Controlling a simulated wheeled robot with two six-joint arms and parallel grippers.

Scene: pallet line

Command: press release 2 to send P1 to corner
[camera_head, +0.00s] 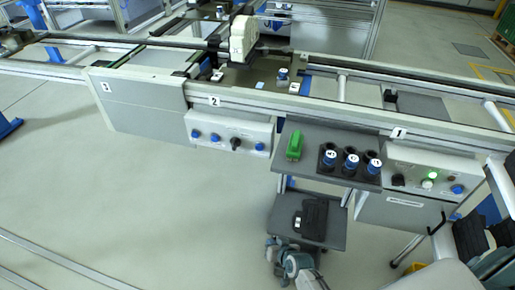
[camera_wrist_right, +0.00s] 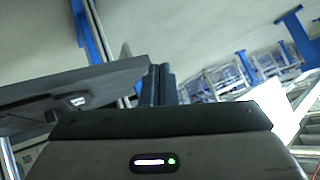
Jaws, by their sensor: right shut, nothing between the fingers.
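The control box (camera_head: 222,143) labelled 2 hangs on the front of the conveyor. It carries several blue buttons, one at its left end (camera_head: 196,133) and one at its right end (camera_head: 259,146), and a black knob (camera_head: 236,143). Which one is release 2 cannot be read. P1 cannot be identified by marking. My left gripper is not in view.
A cart tray (camera_head: 325,172) holds a green part (camera_head: 295,145) and blue-topped pieces, close right of box 2. Another control box (camera_head: 430,175), with a lit green button, hangs under label 1. A white machine (camera_head: 243,38) stands over the conveyor. Floor at left is clear.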

